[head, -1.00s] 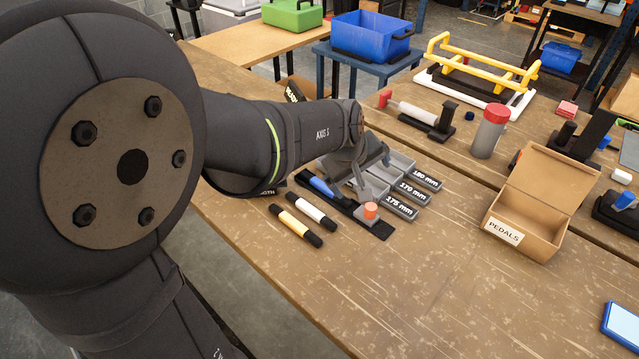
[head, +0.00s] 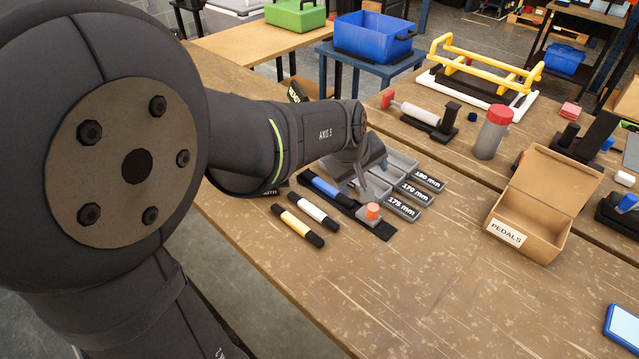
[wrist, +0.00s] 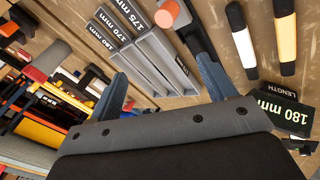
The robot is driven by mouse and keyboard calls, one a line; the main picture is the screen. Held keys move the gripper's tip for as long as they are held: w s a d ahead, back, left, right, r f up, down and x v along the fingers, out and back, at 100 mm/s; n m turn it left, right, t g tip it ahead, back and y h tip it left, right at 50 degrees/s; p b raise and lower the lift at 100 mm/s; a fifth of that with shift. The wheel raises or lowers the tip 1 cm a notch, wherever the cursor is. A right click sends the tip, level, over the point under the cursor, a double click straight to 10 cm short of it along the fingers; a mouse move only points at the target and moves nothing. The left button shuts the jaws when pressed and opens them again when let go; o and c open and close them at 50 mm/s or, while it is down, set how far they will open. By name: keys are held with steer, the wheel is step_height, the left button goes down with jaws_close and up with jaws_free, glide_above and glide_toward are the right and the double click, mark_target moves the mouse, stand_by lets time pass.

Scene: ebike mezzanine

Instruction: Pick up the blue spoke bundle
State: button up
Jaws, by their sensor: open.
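The blue spoke bundle (head: 325,187) lies on a long black strip on the workbench, left of the grey length trays. In the wrist view I cannot make it out; my right-hand finger covers part of that strip. A white bundle (head: 312,209) and a yellow bundle (head: 292,222), both with black ends, lie parallel to it, nearer the bench edge; the white (wrist: 240,38) and yellow (wrist: 285,35) ones also show in the wrist view. My gripper (head: 362,180) is open and empty above the trays, close beside the blue bundle. Its spread fingers (wrist: 162,85) show in the wrist view.
Grey trays (head: 378,188) labelled in mm lie beside the strip. A cardboard pedals box (head: 530,215), a red-capped bottle (head: 490,135) and a yellow-handled rack (head: 485,65) stand farther right.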

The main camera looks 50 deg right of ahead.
steer(key=c, duration=0.6)
step_height(320, 180, up, 4)
steer(key=n+y, duration=0.4)
steer(key=y, duration=0.2)
glide_above(325, 185)
step_height(325, 185, down, 11)
steer(key=shift+w+a+f, duration=0.1)
steer(key=shift+w, duration=0.05)
steer(key=shift+f, duration=2.7)
